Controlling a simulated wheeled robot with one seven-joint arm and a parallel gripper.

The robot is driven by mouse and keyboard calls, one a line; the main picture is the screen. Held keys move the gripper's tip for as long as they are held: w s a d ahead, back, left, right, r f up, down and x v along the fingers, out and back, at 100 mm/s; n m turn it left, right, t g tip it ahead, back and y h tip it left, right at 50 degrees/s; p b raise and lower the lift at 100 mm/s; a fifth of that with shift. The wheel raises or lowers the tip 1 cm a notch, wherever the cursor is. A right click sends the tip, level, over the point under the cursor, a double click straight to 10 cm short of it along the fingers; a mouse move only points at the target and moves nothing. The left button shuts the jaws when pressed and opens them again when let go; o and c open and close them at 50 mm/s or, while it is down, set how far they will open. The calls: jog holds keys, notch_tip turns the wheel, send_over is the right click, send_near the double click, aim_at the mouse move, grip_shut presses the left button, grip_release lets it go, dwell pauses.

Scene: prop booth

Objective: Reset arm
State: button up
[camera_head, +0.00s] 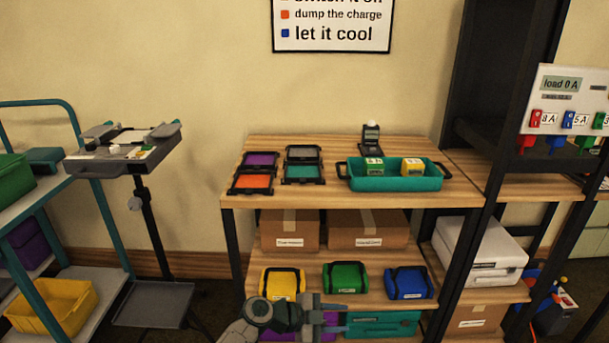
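My gripper (338,318) shows at the bottom of the head view, in front of the lower part of the wooden shelf unit (228,200). It points to the right. Its two fingers stand apart, one above the other, with purple from a case behind showing between them. I see nothing held in it. My arm's links lie just left of it and run out of the frame at the bottom.
The top shelf holds framed coloured pads (252,182) and a teal tray (393,184) with two small boxes. Yellow, green and blue bags (408,282) sit below. A cart (45,200) and a stand (148,215) are left; a dark rack (495,190) is right.

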jog(key=w+d+f+m+y+p, duration=0.3)
jog(key=f+m+y+p, duration=0.1)
jog(key=m+y, duration=0.45)
jog(key=w+d+r+m+t+y+p, duration=0.1)
jog(key=w+r+m+t+y+p, duration=0.2)
jog(key=r+m, duration=0.7)
jog(key=s+d+r+m+g+h+p, duration=0.1)
jog(key=s+d+r+m+p, duration=0.2)
jog(key=r+m, duration=0.55)
jog(key=s+d+r+m+p, duration=0.3)
jog(key=d+r+m, duration=0.1)
jog(key=r+m, duration=0.45)
jog(key=s+a+r+m+g+y+p, duration=0.1)
jog(key=s+a+r+m+p, duration=0.1)
jog(key=s+r+m, duration=0.5)
jog(key=s+a+r+m+g+y+p, duration=0.1)
jog(key=s+r+m+y+p, duration=0.1)
jog(key=s+r+m, duration=0.5)
jog(key=s+r+p, duration=0.1)
jog(key=s, duration=0.3)
jog(key=shift+a+r, duration=0.25)
jog(key=shift+a, duration=0.1)
